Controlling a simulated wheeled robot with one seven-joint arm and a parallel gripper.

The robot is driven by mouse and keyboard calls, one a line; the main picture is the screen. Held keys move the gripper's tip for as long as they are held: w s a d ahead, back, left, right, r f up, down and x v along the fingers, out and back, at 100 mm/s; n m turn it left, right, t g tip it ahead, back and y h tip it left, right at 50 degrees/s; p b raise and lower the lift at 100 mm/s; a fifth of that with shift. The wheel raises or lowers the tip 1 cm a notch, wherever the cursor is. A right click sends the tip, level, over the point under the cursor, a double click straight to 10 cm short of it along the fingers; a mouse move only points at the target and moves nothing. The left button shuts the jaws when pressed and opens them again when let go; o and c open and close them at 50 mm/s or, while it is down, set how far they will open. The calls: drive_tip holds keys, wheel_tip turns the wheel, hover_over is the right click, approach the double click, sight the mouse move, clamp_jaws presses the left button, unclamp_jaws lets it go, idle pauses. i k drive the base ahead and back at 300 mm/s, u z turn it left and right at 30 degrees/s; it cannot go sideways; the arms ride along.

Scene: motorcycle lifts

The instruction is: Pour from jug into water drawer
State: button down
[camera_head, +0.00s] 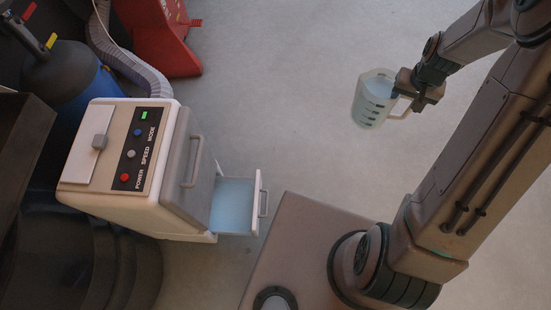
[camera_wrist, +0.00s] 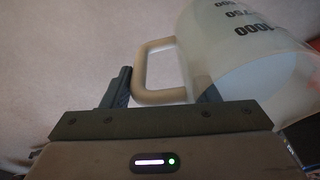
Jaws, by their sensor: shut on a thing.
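The jug (camera_head: 373,99) is a clear measuring jug with dark marks and pale blue content, held up in the air right of the white machine. My gripper (camera_head: 405,92) is shut on its handle side. In the wrist view the jug (camera_wrist: 245,50) fills the upper right, its beige handle (camera_wrist: 155,70) in front of my gripper (camera_wrist: 165,98); the exact grip on the handle is partly hidden. The water drawer (camera_head: 235,206) is pulled out of the white machine's lower front and holds pale blue water. The jug is well apart from the drawer, up and to the right.
The white machine (camera_head: 95,191) has a control panel (camera_head: 140,148), a lit green light and a grey front with a handle. A ribbed hose (camera_head: 130,66), blue cylinder (camera_head: 75,80) and red stand (camera_head: 160,35) are behind it. Bare floor (camera_head: 290,110) lies between jug and drawer.

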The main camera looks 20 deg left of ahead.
sight(236, 208)
drive_tip(key=i, duration=1.7)
drive_tip(key=u, duration=4.1)
